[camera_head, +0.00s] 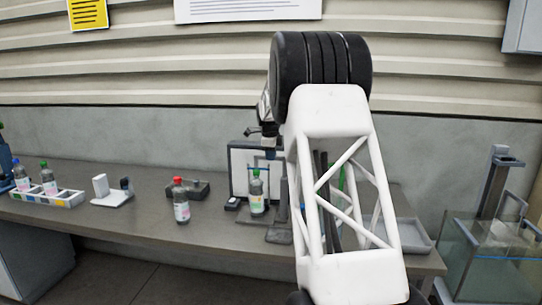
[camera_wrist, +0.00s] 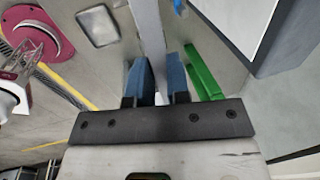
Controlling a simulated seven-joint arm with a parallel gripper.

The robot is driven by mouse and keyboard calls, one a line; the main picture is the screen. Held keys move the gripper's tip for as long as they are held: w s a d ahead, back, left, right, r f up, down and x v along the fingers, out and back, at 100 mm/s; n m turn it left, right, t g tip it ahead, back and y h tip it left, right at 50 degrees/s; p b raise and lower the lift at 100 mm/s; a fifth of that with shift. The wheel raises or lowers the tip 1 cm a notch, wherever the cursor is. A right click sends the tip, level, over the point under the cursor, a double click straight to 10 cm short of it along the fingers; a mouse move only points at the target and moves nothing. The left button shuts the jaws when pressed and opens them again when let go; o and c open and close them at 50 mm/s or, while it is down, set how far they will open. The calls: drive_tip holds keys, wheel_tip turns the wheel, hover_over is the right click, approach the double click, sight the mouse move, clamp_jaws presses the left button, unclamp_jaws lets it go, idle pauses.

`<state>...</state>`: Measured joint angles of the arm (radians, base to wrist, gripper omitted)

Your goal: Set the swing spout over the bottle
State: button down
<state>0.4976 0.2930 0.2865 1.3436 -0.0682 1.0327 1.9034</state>
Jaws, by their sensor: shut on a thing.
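My gripper (camera_head: 269,155) is just above and slightly right of the bottle in the head view, partly hidden by my arm. In the wrist view my gripper (camera_wrist: 160,82) has two blue fingers shut on a grey bar, which looks like the swing spout (camera_wrist: 150,35). A green strip (camera_wrist: 204,75) lies just right of the fingers. The spout's outlet is not clear, so I cannot tell whether it is over the bottle.
A grey post (camera_head: 284,205) stands right of the bottle. A red-capped bottle (camera_head: 181,203) and a dark block (camera_head: 196,189) are further left on the bench (camera_head: 130,225). A rack with bottles (camera_head: 47,198) is at far left. A grey tray (camera_head: 408,237) and glass tank (camera_head: 490,265) are at right.

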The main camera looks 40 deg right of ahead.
drive_tip(key=c, duration=1.1)
unclamp_jaws()
drive_tip(key=shift+r, duration=0.15)
wheel_tip(320, 180, up, 7)
drive_tip(key=s+a, duration=0.1)
drive_tip(key=shift+r, duration=0.2)
